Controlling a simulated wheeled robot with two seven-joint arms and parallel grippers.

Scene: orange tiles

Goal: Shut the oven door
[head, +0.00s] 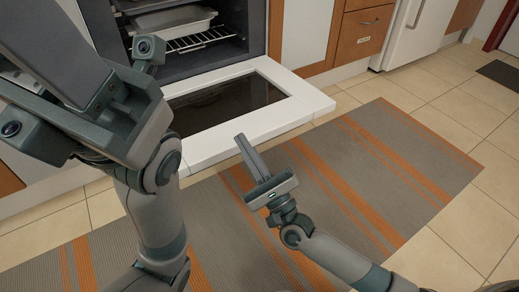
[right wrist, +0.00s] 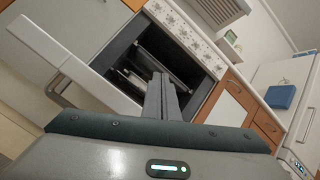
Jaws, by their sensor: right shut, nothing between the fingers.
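The oven door (head: 225,133) is folded down and open, a white frame around a dark glass pane. It sticks out low in front of the oven (head: 247,15). In the right wrist view the door (right wrist: 70,62) shows tilted at the left, with its handle (right wrist: 60,88) on the outer side. My right gripper (head: 239,140) is shut and empty, with its fingertips close to the door's front edge in the head view. I cannot tell whether they touch. My left gripper (head: 62,45) is large and close at the left, hiding part of the oven; its jaw state is unclear.
A metal pan (head: 172,24) and a wire rack (head: 205,40) are inside the oven. Wooden-edged cabinets (head: 362,30) and a white fridge (head: 415,32) stand to the right. A striped rug (head: 400,165) lies on the tiles; the floor right of the door is clear.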

